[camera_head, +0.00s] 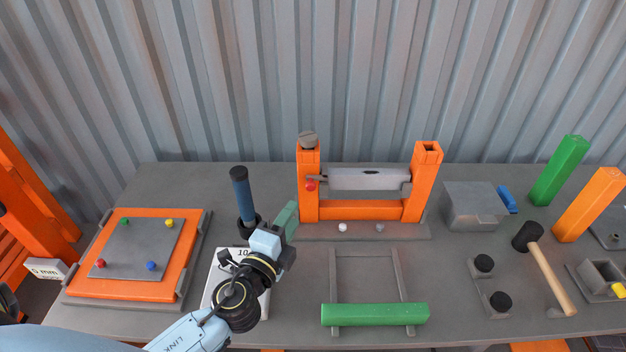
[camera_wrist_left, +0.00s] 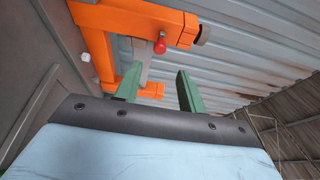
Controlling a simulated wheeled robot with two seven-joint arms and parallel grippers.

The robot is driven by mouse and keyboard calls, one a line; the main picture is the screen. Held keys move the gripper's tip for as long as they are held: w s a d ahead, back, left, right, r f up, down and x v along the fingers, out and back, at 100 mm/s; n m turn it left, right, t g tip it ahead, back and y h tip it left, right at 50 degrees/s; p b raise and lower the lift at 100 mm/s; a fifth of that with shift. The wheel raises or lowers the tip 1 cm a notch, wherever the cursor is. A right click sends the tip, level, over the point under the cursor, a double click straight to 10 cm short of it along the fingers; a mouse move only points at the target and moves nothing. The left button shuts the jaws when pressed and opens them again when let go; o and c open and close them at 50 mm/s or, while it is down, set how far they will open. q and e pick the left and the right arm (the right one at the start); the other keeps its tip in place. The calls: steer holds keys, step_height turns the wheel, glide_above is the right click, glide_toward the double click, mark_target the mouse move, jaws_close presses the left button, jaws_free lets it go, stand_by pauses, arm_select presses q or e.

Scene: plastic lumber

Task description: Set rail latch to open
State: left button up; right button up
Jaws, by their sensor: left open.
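An orange frame (camera_head: 425,182) with two posts stands at the back middle of the bench. A grey rail (camera_head: 368,178) spans between its posts. A small latch with a red knob (camera_head: 310,186) sits on the left post; the red knob also shows in the left wrist view (camera_wrist_left: 160,47). I cannot tell the latch's setting. My left gripper (camera_head: 291,217) is in front of and below the left post, apart from the knob. In the left wrist view its green fingers (camera_wrist_left: 158,88) are spread and empty, with the knob beyond the gap. My right gripper is not in view.
A blue-handled upright tool (camera_head: 243,195) stands left of my gripper. A green beam (camera_head: 375,314) lies across a grey rack in front. An orange board with a grey plate (camera_head: 135,248) is at left. A mallet (camera_head: 549,270) and grey box (camera_head: 474,205) are at right.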

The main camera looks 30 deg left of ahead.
mark_target(310, 189)
arm_select(q)
steer(key=w, duration=0.3)
steer(key=w+p, duration=0.1)
steer(key=w, duration=0.6)
steer(key=shift+w+a, duration=0.1)
steer(key=shift+a, duration=0.2)
steer(key=shift+w, duration=0.35)
jaws_close()
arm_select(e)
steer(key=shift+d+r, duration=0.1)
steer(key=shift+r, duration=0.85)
